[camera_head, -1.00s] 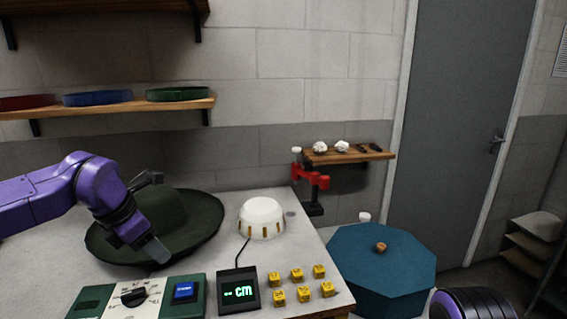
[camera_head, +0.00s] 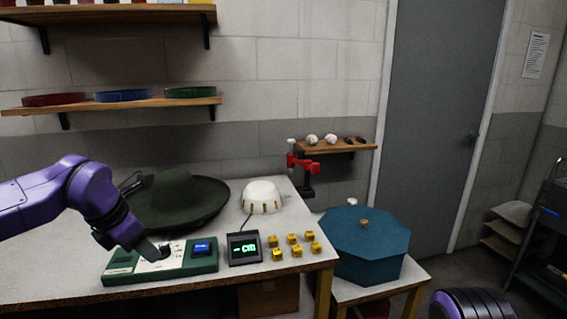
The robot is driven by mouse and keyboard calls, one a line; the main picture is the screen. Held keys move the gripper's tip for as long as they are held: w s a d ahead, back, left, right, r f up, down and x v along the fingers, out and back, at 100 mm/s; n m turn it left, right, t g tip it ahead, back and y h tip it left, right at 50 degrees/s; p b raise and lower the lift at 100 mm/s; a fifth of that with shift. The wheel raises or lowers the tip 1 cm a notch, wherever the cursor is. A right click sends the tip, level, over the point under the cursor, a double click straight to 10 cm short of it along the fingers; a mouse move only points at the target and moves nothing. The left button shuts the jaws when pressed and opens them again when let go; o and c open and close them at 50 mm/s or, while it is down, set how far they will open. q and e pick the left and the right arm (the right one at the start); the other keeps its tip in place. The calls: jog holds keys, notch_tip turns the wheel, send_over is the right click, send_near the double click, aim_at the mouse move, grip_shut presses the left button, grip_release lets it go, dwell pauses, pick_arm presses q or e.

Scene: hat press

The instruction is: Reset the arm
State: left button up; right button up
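My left arm comes in from the left, and its gripper (camera_head: 158,252) is over the left part of the green control panel (camera_head: 206,267), by the dial. The fingers look close together, but the view does not show clearly whether they are shut. The gripper partly hides the dial and the panel's white scale. A dark green wide-brimmed hat (camera_head: 178,195) sits on the table behind the gripper. The panel has a blue button (camera_head: 202,247). My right arm shows only as a purple link at the bottom right, and its gripper is out of view.
A white dome (camera_head: 262,194), a display reading cm (camera_head: 244,248) and several yellow blocks (camera_head: 292,239) stand on the table (camera_head: 290,284). A blue octagonal box (camera_head: 366,270) stands on a stool to the right. A red clamp (camera_head: 301,163) stands at the back.

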pick_arm(q)
notch_tip(320, 180, down, 23)
jog(key=s+a+m+t+y, duration=0.2)
jog(key=m+t+y, duration=0.1)
jog(key=m+y, duration=0.5)
jog(key=s+d+f+m+h, duration=0.2)
jog(key=s+f+m, duration=0.5)
jog(key=s+f, duration=0.3)
jog(key=s+a+f+m+g, duration=0.1)
jog(key=s+f, duration=0.4)
jog(key=s, duration=0.5)
jog(key=s+f+m+g, duration=0.3)
jog(key=s+f+m, duration=0.2)
jog(key=s, duration=0.4)
jog(key=shift+s+a+f+m+h, duration=0.3)
jog(key=shift+s+a+f+h, duration=0.1)
jog(key=shift+f, duration=0.15)
jog(key=shift+w, duration=0.1)
